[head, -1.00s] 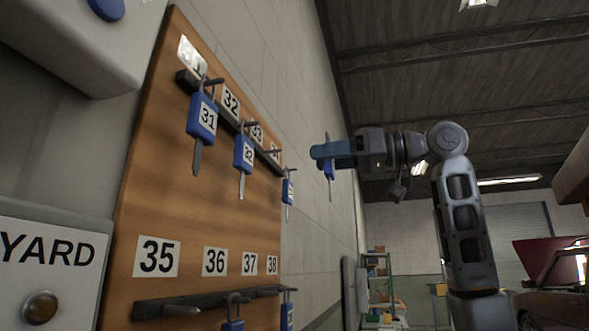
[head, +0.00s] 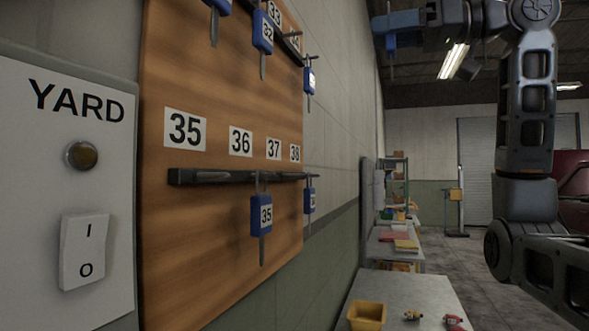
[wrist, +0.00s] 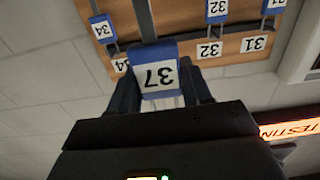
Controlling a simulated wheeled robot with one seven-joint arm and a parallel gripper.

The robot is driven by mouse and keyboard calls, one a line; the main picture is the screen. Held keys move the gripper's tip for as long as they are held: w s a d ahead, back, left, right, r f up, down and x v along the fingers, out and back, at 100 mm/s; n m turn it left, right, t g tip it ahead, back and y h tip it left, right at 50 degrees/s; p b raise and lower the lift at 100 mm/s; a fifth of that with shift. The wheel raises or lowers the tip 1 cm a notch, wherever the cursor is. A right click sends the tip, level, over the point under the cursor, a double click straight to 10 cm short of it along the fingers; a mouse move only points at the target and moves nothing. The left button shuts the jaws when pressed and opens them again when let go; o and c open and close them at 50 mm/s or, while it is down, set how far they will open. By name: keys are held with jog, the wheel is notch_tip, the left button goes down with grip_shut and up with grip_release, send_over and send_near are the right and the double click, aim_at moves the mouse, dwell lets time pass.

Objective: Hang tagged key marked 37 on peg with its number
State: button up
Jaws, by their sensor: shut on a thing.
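The key with the blue tag marked 37 (wrist: 160,77) is between my gripper's fingers in the wrist view, its number upside down. My gripper (head: 390,21) is shut on it, high at the top of the head view, right of the wooden board (head: 215,85) and apart from it. The held tag (head: 391,41) shows small and edge-on below the fingers. The number 37 label (head: 273,149) is in the lower row, between 36 and 38, above a dark peg rail (head: 215,177). The peg for 37 is hard to make out.
A blue tag marked 35 (head: 262,214) hangs from the lower rail, and another tag (head: 309,200) hangs at its right end. Tagged keys, including 32 (head: 263,32), hang above. A YARD switch panel (head: 75,170) stands left. A table (head: 410,290) is below right.

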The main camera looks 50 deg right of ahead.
jog(key=w+a+f+g+p, duration=0.1)
jog(key=w+f, duration=0.2)
jog(key=f, duration=1)
jog(key=w+a+f+g+p, duration=0.15)
jog(key=w+f, duration=0.25)
jog(key=f, duration=1)
jog(key=shift+h, duration=0.4)
jog(key=shift+r+b+x, duration=0.25)
jog(key=shift+b+x, duration=0.15)
jog(key=shift+x, duration=0.95)
jog(key=shift+r+b+x, duration=0.25)
jog(key=shift+b+x, duration=0.2)
jog(key=shift+x, duration=0.95)
jog(key=shift+r+b+x, duration=0.25)
jog(key=shift+b+x, duration=0.15)
jog(key=shift+x, duration=0.95)
jog(key=shift+w+a+f, duration=0.25)
jog(key=shift+w+f, duration=0.15)
jog(key=shift+w, duration=0.3)
jog(key=o, duration=1.1)
